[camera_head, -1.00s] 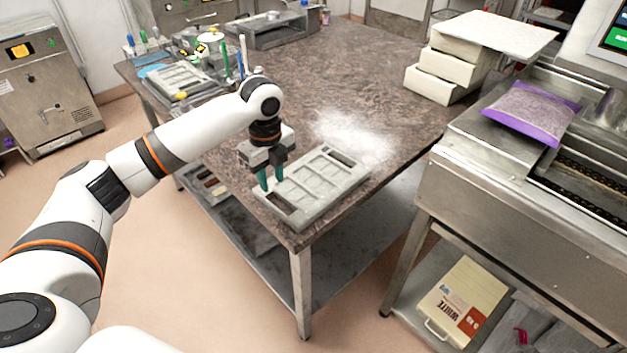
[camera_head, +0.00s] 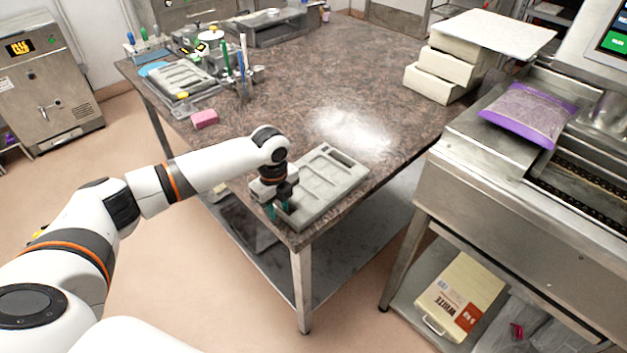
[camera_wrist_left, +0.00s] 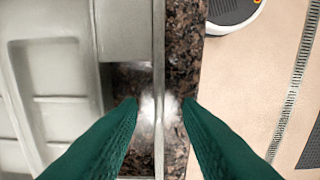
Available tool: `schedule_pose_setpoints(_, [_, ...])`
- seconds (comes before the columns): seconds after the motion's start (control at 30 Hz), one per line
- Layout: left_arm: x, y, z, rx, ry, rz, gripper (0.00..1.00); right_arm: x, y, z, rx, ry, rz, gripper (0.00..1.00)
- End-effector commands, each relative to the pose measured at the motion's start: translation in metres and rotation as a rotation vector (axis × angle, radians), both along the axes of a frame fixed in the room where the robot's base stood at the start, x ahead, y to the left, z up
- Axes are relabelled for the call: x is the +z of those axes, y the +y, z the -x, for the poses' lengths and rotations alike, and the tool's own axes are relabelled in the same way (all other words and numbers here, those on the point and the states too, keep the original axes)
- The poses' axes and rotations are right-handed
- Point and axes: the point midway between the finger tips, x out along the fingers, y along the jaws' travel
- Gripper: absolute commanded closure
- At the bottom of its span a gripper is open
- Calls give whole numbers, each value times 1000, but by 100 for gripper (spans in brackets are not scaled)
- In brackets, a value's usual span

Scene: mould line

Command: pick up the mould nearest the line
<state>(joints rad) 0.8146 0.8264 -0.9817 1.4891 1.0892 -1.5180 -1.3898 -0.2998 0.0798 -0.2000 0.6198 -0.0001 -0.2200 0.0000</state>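The mould nearest the line (camera_head: 328,180) is a grey tray with several shallow rectangular recesses, lying flat on the near corner of the table. My left gripper (camera_head: 277,209) points down at its left, near end. In the left wrist view, the mould (camera_wrist_left: 60,110) fills the left side. The two green fingers of the left gripper (camera_wrist_left: 159,104) are apart, with the mould's thin end rim between them. One finger is over the slot inside the rim, the other outside it over the tabletop. I cannot tell whether either touches the rim. My right gripper is not in view.
The brown speckled table (camera_head: 300,95) is clear behind the mould. A pink block (camera_head: 205,118), another mould (camera_head: 180,76) and tools stand at the far left. White blocks (camera_head: 440,78) are stacked at the right. The steel line (camera_head: 520,195) carries a purple-edged bag (camera_head: 527,113).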

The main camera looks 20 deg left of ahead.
Motion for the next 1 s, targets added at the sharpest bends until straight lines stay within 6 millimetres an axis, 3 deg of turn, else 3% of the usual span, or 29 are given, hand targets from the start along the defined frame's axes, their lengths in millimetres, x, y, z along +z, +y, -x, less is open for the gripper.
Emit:
schedule_pose_setpoints(0.03, [0,0,0,0,0,0,71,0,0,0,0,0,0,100])
schedule_pose_setpoints(0.2, [0,0,0,0,-1,0,99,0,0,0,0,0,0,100])
schedule_pose_setpoints(0.67, [7,0,-2,0,-6,2,100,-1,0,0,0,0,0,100])
schedule_pose_setpoints(1.0, [68,-1,-2,0,-9,2,100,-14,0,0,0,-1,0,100])
